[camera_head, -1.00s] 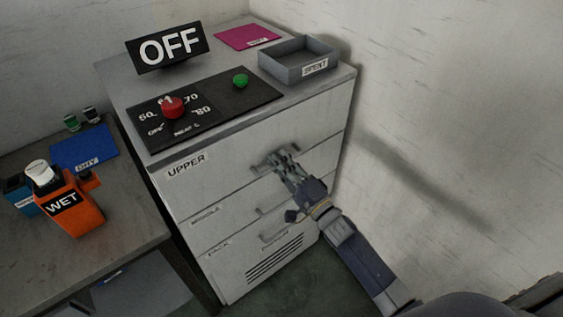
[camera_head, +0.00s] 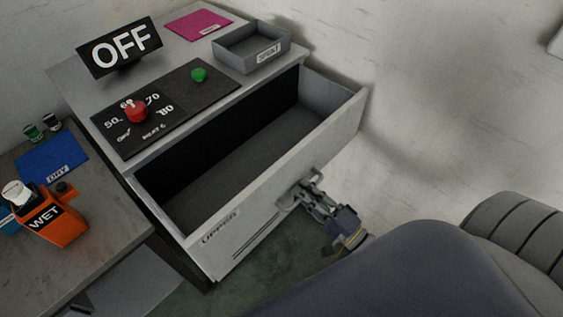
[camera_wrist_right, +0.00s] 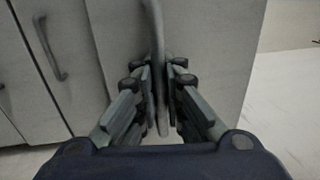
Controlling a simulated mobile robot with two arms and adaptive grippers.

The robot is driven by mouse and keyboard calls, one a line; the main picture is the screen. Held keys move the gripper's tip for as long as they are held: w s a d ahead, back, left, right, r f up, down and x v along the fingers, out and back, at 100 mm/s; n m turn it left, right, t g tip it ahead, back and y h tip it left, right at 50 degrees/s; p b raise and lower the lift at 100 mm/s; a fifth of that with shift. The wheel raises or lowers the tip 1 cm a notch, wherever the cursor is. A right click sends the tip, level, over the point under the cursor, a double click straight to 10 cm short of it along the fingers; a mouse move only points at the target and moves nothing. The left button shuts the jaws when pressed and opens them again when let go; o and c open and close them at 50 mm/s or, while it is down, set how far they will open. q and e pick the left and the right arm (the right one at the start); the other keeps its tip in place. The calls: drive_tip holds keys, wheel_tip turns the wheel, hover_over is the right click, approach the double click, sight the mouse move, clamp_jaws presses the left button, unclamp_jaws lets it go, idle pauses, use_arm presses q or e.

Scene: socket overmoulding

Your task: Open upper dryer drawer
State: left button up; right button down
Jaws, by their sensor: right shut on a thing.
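The upper dryer drawer (camera_head: 262,212), with its "UPPER" label at the left of its front, is pulled well out of the dryer cabinet (camera_head: 165,152). Its dark inside shows and looks empty. My right gripper (camera_head: 302,197) is at the drawer front, shut on the drawer handle. In the right wrist view the handle bar (camera_wrist_right: 155,45) runs between the two fingers of the gripper (camera_wrist_right: 158,92). My left gripper is not in view.
On the cabinet top are an "OFF" sign (camera_head: 119,50), a control panel with a red knob (camera_head: 136,111) and green button (camera_head: 199,75), a pink mat (camera_head: 199,24) and a grey tray (camera_head: 250,62). A side table at left holds an orange "WET" container (camera_head: 57,219) and a blue mat (camera_head: 48,164).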

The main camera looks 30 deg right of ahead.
drive_tip(key=r+v, duration=0.1)
drive_tip(key=v, duration=0.5)
drive_tip(key=shift+p, duration=0.35)
drive_tip(key=shift+s, duration=0.1)
drive_tip(key=c, duration=2)
unclamp_jaws()
drive_tip(key=v, duration=1.2)
